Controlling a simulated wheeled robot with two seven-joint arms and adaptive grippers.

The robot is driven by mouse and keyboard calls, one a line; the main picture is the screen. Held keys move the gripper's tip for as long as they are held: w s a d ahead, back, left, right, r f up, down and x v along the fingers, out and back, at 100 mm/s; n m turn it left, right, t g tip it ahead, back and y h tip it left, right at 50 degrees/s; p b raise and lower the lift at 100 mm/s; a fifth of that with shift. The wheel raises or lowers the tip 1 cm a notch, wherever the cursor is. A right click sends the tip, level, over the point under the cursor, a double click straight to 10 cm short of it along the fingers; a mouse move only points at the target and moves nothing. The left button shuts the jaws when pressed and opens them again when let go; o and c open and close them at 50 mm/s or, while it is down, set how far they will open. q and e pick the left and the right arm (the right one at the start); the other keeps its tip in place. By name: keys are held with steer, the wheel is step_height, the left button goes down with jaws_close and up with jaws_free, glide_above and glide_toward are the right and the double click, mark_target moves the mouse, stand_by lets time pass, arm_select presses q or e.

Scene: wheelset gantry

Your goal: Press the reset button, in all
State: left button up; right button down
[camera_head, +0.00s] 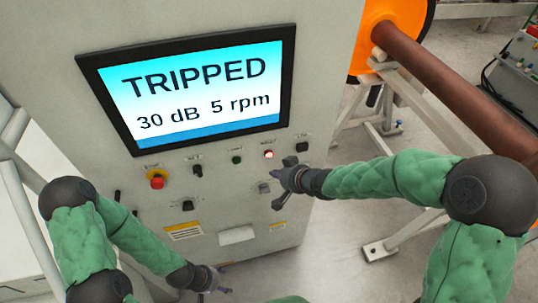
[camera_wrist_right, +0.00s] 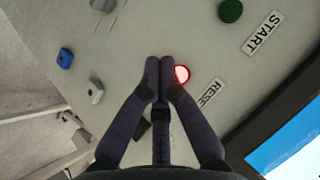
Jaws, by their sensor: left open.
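The reset button (camera_head: 268,154) is small, round and lit red-white, on the grey control panel below the screen. In the right wrist view the glowing reset button (camera_wrist_right: 182,74) is just right of my fingertips, beside a partly covered RESET label (camera_wrist_right: 210,93). My right gripper (camera_head: 283,180) is in front of the panel, below the button in the head view. Its fingertips (camera_wrist_right: 160,66) meet with nothing between them. I cannot tell whether they touch the panel. My left gripper (camera_head: 222,281) is open and empty, low in front of the panel. The screen (camera_head: 195,88) reads TRIPPED, 30 dB, 5 rpm.
A green start button (camera_head: 237,160) is left of the reset button; it also shows in the right wrist view (camera_wrist_right: 230,11). A red emergency stop (camera_head: 157,181) and several knobs share the panel. A brown shaft (camera_head: 450,85) with an orange wheel (camera_head: 392,32) stands at the right.

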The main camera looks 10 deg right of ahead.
mark_target(269, 154)
steer(key=shift+w+a+p, duration=0.1)
steer(key=shift+w+p, duration=0.5)
steer(key=shift+w, duration=1.9)
steer(key=shift+w, duration=0.15)
steer(key=shift+w+p, duration=0.3)
steer(key=shift+p, duration=0.05)
steer(key=shift+w, duration=0.4)
steer(key=shift+s, duration=0.15)
stand_by(0.4)
steer(key=shift+s, duration=0.75)
